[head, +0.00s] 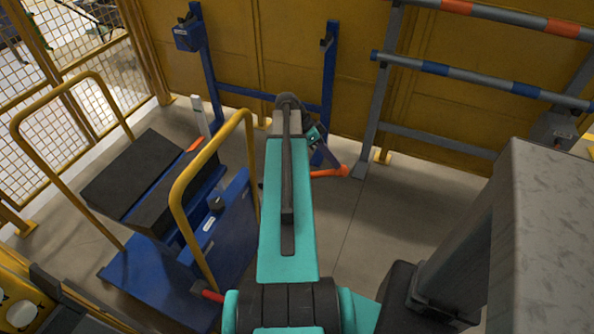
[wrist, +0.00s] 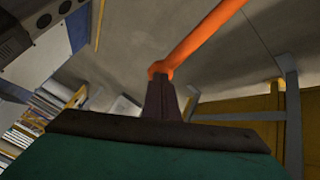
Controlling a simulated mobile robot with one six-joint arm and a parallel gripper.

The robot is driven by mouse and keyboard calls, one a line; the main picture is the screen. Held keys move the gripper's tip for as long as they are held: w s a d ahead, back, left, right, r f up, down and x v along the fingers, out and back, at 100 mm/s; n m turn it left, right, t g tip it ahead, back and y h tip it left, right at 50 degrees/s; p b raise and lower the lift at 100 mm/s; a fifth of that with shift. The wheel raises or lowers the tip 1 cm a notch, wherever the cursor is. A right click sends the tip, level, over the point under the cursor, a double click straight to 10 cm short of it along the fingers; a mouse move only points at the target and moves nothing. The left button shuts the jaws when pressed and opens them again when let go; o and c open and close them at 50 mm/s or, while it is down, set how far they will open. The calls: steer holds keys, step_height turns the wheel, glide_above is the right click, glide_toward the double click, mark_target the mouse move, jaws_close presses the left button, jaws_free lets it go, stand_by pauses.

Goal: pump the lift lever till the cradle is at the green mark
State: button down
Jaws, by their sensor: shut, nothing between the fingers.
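The lift cart (head: 225,235) is blue and stands at left in the head view. Its cradle is two black sloping pads (head: 130,172). A white upright scale (head: 199,115) stands behind them, with an orange pointer (head: 195,144) near its foot. I cannot make out a green mark. An orange lever (head: 328,173) shows past my arm; in the wrist view the orange bar (wrist: 200,42) runs to the upper right. My gripper (wrist: 161,82) is shut and empty, its tips at the bar's near end; I cannot tell whether they touch. In the head view my arm mostly hides it.
Yellow handrails (head: 180,205) rise on both sides of the cart. A blue stand (head: 330,80) and a grey rack with striped rollers (head: 470,75) stand by the yellow wall. A grey column (head: 548,240) fills the right. Open floor (head: 400,200) lies between.

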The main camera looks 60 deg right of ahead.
steer(key=shift+x, duration=1.05)
steer(key=shift+w, duration=0.1)
steer(key=shift+f+b, duration=0.1)
steer(key=shift+b, duration=0.2)
step_height(320, 180, down, 6)
steer(key=s+b, duration=0.3)
steer(key=shift+b, duration=0.4)
